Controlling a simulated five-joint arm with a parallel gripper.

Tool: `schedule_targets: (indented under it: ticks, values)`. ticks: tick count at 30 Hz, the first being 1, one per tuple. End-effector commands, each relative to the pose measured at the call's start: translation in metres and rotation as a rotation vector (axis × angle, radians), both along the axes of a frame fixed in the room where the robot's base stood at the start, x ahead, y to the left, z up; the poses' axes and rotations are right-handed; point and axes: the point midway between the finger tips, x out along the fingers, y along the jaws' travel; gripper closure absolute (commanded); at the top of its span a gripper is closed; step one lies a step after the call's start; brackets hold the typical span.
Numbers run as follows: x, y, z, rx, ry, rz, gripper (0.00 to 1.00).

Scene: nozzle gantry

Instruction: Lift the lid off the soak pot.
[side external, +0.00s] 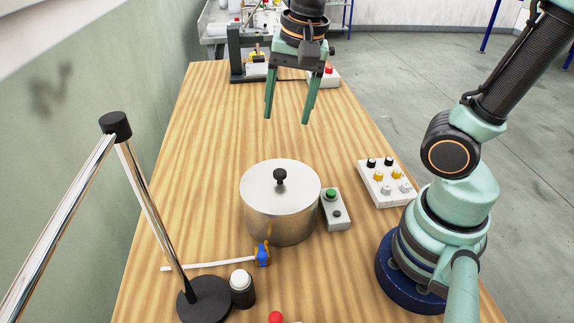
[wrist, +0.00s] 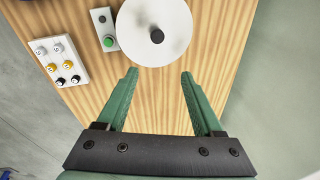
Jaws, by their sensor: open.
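The soak pot (side external: 279,218) is a round silver metal pot standing on the wooden table. Its lid (side external: 262,180) sits on top, with a black knob (side external: 280,177) at the middle. In the wrist view the lid (wrist: 135,40) shows near the top, with its knob (wrist: 157,36) just right of its centre. My gripper (side external: 287,118) is open and empty, with green fingers pointing down, above the table and beyond the pot in the side view. In the wrist view my gripper (wrist: 159,72) has its fingertips apart, just below the lid in the picture. Nothing touches the knob.
A box with a green button (side external: 335,211) stands close to the pot's right. A white panel with several knobs (side external: 385,184) lies farther right. A chrome stand (side external: 205,301), a dark cylinder (side external: 242,291) and a blue valve (side external: 262,253) are in front. Bare table lies behind the pot.

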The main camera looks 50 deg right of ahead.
Motion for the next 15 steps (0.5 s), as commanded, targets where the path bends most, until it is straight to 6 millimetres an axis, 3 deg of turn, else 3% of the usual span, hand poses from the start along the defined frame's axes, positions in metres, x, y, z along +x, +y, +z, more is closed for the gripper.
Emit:
schedule_targets:
  ticks: [7, 15]
  values:
    - [0.007, 0.015, -0.006, 0.039, 0.141, -0.43, 0.32]
    - [0.009, 0.02, -0.014, 0.037, 0.188, -0.602, 0.32]
